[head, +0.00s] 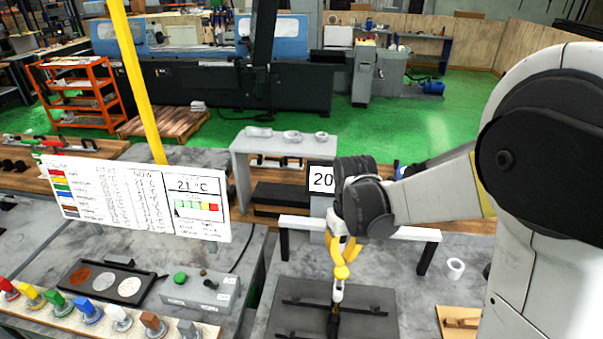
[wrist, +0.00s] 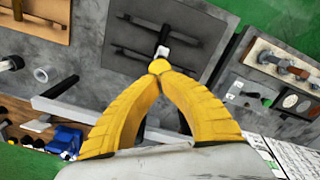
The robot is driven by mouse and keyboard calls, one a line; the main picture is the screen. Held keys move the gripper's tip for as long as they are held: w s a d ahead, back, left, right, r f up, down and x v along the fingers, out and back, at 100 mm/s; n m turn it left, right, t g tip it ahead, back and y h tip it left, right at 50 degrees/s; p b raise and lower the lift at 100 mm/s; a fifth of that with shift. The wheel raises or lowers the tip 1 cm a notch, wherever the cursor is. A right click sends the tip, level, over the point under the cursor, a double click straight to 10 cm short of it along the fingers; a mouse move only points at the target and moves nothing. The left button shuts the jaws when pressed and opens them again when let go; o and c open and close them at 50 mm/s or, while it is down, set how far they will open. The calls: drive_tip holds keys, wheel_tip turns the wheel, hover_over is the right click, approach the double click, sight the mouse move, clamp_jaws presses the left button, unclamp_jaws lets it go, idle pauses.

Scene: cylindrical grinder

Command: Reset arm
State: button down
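My gripper (head: 341,272) is at the lower middle of the head view, pointing down over a dark plate (head: 370,325) with two black bars. In the wrist view its two yellow fingers curve in and meet at the tips (wrist: 158,68). A slim white-and-black piece (head: 338,293) extends from the fingertips, in line with them; it also shows in the wrist view (wrist: 163,52). The fingers look shut on its top end. I cannot tell whether its lower end touches the plate. My arm reaches in from the right.
A white bar frame (head: 424,260) stands behind the plate, and a white ring (head: 455,268) lies to the right. At left are a sign board (head: 145,198), a grey button box (head: 200,290) and a rack of coloured handles (head: 88,307). A yellow post (head: 138,80) rises behind the sign.

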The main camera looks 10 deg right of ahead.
drive_tip(key=s+f+m+t+b, duration=0.1)
drive_tip(key=s+f+t+b, duration=0.2)
drive_tip(key=b, duration=1.2)
drive_tip(key=s+f+m+t+b, duration=0.1)
drive_tip(key=s+f+t+b, duration=0.3)
drive_tip(key=s+f+b, duration=0.5)
wheel_tip(320, 180, down, 5)
drive_tip(key=b, duration=0.6)
drive_tip(key=shift+s+f, duration=0.2)
drive_tip(key=shift+s, duration=0.2)
